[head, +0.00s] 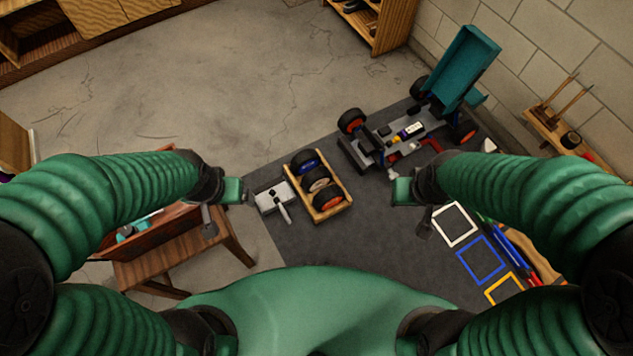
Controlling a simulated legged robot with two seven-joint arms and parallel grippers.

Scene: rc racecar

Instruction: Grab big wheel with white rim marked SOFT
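A wooden tray (343,205) on the dark mat holds three big wheels in a row. The middle wheel (318,179) has a pale, whitish rim; its marking is too small to read. A blue-rimmed wheel (307,162) is behind it and an orange-rimmed wheel (328,199) in front. My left gripper (238,191) is left of the tray, apart from it. My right gripper (399,189) is right of the tray, also apart. Neither is touching a wheel. I cannot tell how far their fingers are spread.
A grey controller-like box (272,197) lies left of the tray. The car chassis (405,140) with a raised teal body (464,68) stands at the back right. White, blue and yellow square outlines mark the mat at right. A wooden table (180,252) stands at left.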

